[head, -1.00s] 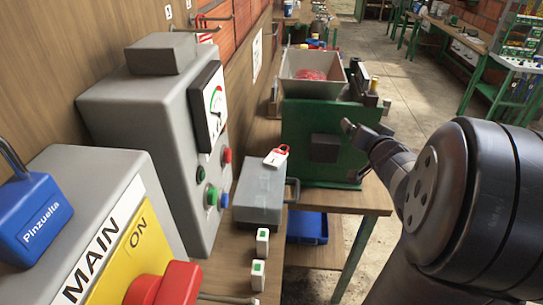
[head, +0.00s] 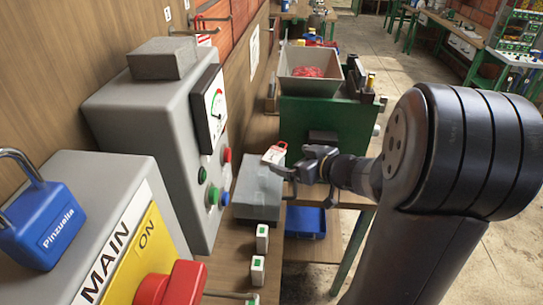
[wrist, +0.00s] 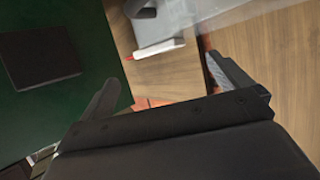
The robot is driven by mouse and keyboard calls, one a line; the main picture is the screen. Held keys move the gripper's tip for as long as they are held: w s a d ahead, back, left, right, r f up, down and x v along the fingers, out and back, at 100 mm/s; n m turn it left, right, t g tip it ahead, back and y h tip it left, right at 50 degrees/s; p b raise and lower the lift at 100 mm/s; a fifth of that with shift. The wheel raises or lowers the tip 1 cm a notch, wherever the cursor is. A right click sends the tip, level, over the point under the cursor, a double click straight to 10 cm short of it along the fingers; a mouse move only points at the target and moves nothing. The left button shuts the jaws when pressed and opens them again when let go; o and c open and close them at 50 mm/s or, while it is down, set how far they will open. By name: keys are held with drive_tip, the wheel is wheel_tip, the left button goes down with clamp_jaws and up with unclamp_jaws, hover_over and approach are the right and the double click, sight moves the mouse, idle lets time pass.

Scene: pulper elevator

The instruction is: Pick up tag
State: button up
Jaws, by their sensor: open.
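The tag (head: 274,155), white with a red top part, sits at the back of the top of a grey box (head: 259,190) on the wooden bench. In the wrist view a thin white piece with a red end, apparently the tag (wrist: 158,49), shows ahead of my gripper (wrist: 165,82). My gripper is open, with nothing between its two fingers. In the head view my gripper (head: 298,166) is just right of the tag, near the box's right edge. It looks apart from the tag; the exact gap is hard to tell.
A green machine (head: 336,115) with a grey hopper (head: 310,70) stands behind my gripper. A grey control panel (head: 160,140) stands left of the box.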

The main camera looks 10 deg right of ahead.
sight(271, 151)
drive_tip(key=x, duration=0.5)
drive_tip(key=shift+w+a, duration=0.25)
drive_tip(key=shift+w, duration=0.05)
drive_tip(key=c, duration=1.1)
drive_tip(key=shift+c, duration=0.2)
drive_tip(key=shift+s+d+r, duration=0.1)
drive_tip(key=shift+r, duration=0.15)
wheel_tip(271, 151, up, 7)
drive_tip(key=shift+f+p, duration=0.2)
drive_tip(key=shift+p, duration=0.75)
drive_tip(key=s+d, duration=0.2)
drive_tip(key=d, duration=0.4)
drive_tip(key=s+d+b, duration=0.1)
drive_tip(key=s+d, duration=0.1)
drive_tip(key=d, duration=0.4)
drive_tip(key=s+d, duration=0.2)
drive_tip(key=d, duration=0.4)
drive_tip(key=shift+d+f+b, duration=0.1)
drive_tip(key=shift+d+b, duration=0.3)
